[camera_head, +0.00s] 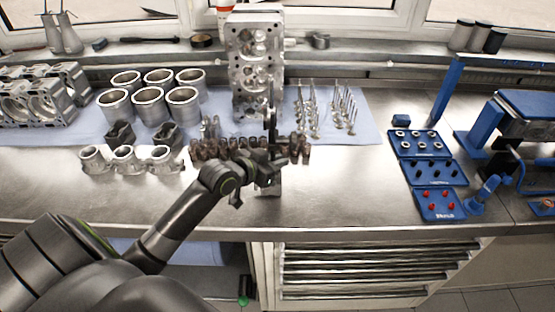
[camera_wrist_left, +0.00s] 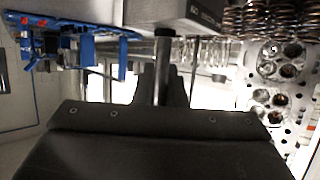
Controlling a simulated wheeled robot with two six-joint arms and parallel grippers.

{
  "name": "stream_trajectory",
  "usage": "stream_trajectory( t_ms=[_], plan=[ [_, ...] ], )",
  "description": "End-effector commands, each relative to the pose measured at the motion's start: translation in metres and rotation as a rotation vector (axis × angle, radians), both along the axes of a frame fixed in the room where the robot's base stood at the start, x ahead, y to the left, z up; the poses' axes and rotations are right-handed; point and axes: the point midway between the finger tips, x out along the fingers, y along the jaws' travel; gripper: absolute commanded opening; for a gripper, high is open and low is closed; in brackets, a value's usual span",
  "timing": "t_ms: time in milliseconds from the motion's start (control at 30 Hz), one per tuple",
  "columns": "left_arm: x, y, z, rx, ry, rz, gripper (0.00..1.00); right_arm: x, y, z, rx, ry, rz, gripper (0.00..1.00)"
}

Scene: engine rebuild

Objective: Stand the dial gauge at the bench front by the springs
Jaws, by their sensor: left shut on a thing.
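My left gripper (camera_head: 268,168) is shut on the upright post of the dial gauge, near the bench front. The gauge's grey block base (camera_head: 270,189) shows just below the gripper in the head view. In the left wrist view, which looks upside down, the base (camera_wrist_left: 178,12) is at the top and its dark post (camera_wrist_left: 162,65) runs down between the fingers. I cannot tell if the base touches the bench. The dial is not clear behind the arm. The brown springs (camera_head: 215,150) stand in a row right behind the gripper, partly hidden by it. My right gripper is out of view.
A cylinder head (camera_head: 255,65) stands behind the springs, with several valves (camera_head: 310,110) to its right. Cylinder liners (camera_head: 150,105) and pistons (camera_head: 125,159) are on the left. Blue trays (camera_head: 437,204) stand at right. Bare steel bench (camera_head: 345,195) lies between.

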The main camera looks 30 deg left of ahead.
Motion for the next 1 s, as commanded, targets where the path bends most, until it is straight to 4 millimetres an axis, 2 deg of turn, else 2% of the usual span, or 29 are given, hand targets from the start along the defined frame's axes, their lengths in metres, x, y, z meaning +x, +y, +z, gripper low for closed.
stream_trajectory(
  t_ms=[1000],
  plan=[
    [0.0009,-0.0010,-0.0058,-0.001,-0.009,-0.003,0.00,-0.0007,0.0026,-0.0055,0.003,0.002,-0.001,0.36]
  ],
)
